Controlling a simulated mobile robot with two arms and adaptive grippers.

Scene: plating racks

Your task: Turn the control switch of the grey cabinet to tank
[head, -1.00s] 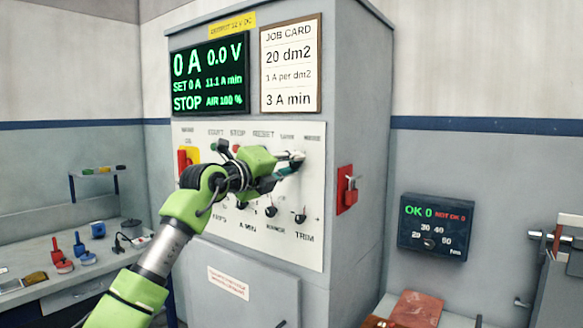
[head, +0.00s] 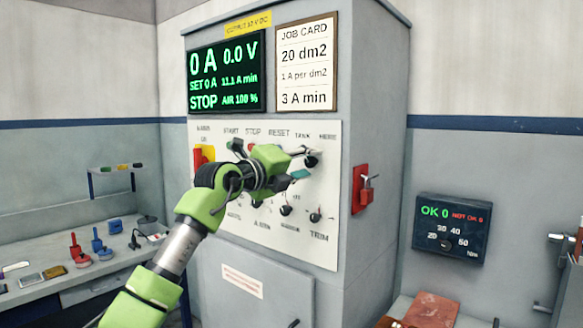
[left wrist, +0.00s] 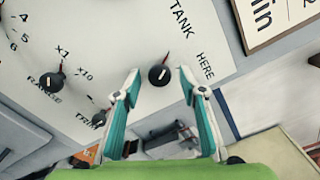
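The grey cabinet (head: 375,120) has a white panel with a dark round control switch (head: 312,159) below the labels TANK and HERE. My left gripper (head: 303,163) is at the panel's upper right. In the wrist view its two teal fingers (left wrist: 158,76) are open, one on each side of the switch, with a gap on both sides. My right gripper is not in view.
Below the switch are the range knob (left wrist: 53,82) and the trim knob (left wrist: 101,117). A red lockout with a padlock (head: 363,188) is on the cabinet's side. A bench (head: 50,290) with small tools stands at left. A torque display (head: 451,229) hangs at right.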

